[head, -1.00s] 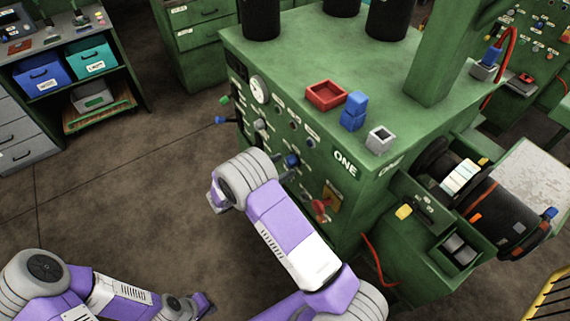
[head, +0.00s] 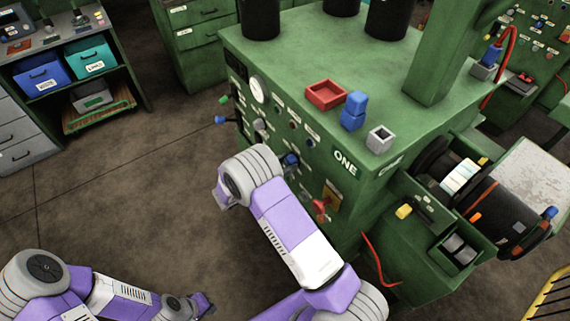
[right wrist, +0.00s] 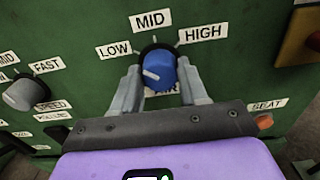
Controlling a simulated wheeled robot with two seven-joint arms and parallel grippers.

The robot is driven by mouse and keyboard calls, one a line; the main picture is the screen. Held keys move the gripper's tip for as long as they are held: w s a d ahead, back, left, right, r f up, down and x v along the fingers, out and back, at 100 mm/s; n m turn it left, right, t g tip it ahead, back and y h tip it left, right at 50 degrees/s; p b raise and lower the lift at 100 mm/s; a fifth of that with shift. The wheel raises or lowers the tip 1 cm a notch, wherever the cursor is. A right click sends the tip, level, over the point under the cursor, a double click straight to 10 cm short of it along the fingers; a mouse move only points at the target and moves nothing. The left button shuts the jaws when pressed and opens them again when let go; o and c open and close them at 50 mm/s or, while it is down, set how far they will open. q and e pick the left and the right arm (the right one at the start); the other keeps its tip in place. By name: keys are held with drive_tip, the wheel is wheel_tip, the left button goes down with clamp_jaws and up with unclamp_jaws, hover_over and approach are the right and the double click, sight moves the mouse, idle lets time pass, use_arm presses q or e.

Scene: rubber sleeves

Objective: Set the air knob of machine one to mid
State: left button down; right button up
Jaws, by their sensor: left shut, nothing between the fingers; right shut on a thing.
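The blue air knob (right wrist: 160,66) sits on machine one's green front panel in the right wrist view. LOW, MID and HIGH labels arc above it, and the label below it is partly covered. Its white pointer mark points left and slightly down, on the LOW side. My right gripper (right wrist: 159,69) is shut on the knob, one finger on each side. In the head view the knob (head: 290,160) shows beside my right wrist, which hides the fingers. My left gripper (head: 205,304) is shut and empty, low at the left, away from machine one (head: 300,60).
A grey speed knob (right wrist: 24,93) is left of the air knob. A red switch (head: 321,206) on a yellow plate is to its right. A red tray (head: 325,95), blue block (head: 354,110) and grey holder (head: 380,139) stand on the machine top. Floor at left is clear.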

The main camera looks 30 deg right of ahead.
drive_tip(key=m+b, duration=0.2)
drive_tip(key=m, duration=0.2)
drive_tip(key=shift+f+m+b, duration=0.1)
drive_tip(key=shift+m+b, duration=0.2)
drive_tip(key=shift+m, duration=0.1)
drive_tip(key=m+b, duration=0.2)
drive_tip(key=m, duration=0.2)
drive_tip(key=shift+m, duration=0.4)
idle(0.3)
drive_tip(key=o, duration=1)
drive_tip(key=shift+o, duration=0.2)
drive_tip(key=a, duration=0.7)
drive_tip(key=shift+s+a, duration=0.3)
